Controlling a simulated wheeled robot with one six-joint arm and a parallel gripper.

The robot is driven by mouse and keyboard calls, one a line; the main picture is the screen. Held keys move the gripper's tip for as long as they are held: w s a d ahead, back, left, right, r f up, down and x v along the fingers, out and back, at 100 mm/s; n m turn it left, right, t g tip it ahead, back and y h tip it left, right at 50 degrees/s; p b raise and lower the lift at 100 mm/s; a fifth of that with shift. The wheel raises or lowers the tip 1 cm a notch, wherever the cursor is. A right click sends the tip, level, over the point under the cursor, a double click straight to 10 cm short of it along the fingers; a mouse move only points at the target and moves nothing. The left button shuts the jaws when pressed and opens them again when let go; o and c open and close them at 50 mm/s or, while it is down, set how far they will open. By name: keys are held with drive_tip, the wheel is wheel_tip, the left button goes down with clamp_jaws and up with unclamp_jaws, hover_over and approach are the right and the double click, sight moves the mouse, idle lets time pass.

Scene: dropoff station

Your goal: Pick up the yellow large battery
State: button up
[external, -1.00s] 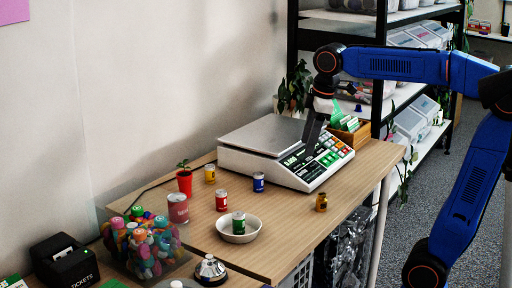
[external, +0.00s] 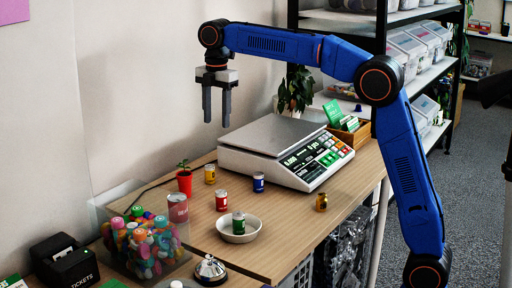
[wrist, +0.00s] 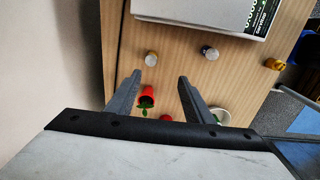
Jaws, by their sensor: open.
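A yellow battery (external: 210,174) with a pale top stands upright on the wooden table, in front of the scale's left side. In the wrist view its round top (wrist: 151,58) shows just beyond the fingertips. A smaller-looking gold battery (external: 321,202) stands by the table's right edge; it also shows in the wrist view (wrist: 273,64). I cannot tell for certain which is the large one. My gripper (external: 216,122) is open and empty, pointing down, well above the table. In the wrist view its two fingers (wrist: 160,77) are spread apart.
Close by stand a red plant pot (external: 184,183), a blue battery (external: 258,182) and a red battery (external: 221,200). A white bowl (external: 251,231) holds a green battery (external: 239,223). The scale (external: 290,152) stands behind. A candy container (external: 145,248) is at front left.

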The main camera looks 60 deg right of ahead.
drive_tip(key=w+a+n, duration=0.1)
drive_tip(key=w, duration=0.1)
approach(210, 165)
wheel_tip(210, 165, down, 5)
drive_tip(key=shift+a+f, duration=0.1)
drive_tip(key=shift+a, duration=0.05)
drive_tip(key=shift+w+f, duration=0.1)
drive_tip(key=shift+f, duration=2.8)
drive_tip(key=shift+c, duration=0.6)
clamp_jaws()
